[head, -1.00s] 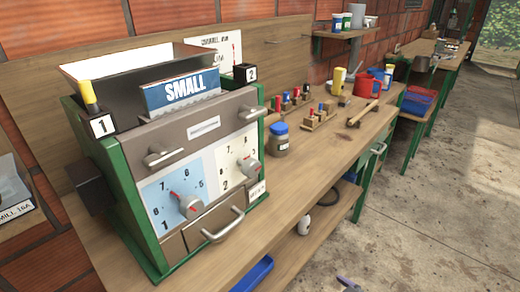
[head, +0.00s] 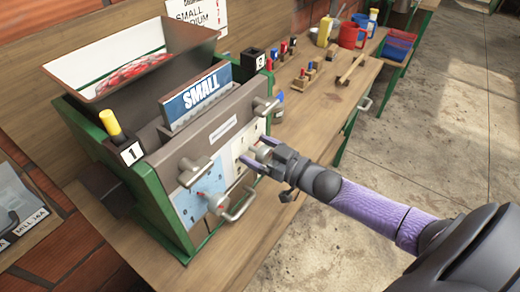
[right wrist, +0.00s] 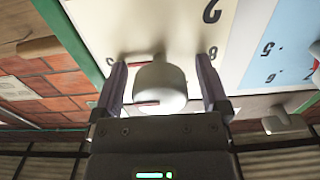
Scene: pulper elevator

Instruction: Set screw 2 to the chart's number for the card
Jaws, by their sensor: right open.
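The mill's blue SMALL card (head: 200,96) stands in its holder on the front. The chart (head: 195,12) on the back board is cut off at the top; SMALL and part of another word show. Screw 2 is a pale round knob on the cream dial panel (right wrist: 130,25). In the right wrist view the knob (right wrist: 160,88) sits between the open fingers, with a red mark on it; I cannot tell which number it points to. My right gripper (head: 258,154) is open around the knob and hides much of it in the head view. My left gripper is not in view.
Screw 1's knob (head: 217,203) sits on the blue panel (head: 200,188), beside a drawer handle (head: 242,207). Upper handles (head: 194,170) stick out of the front. Red fruit (head: 130,73) lies in the hopper.

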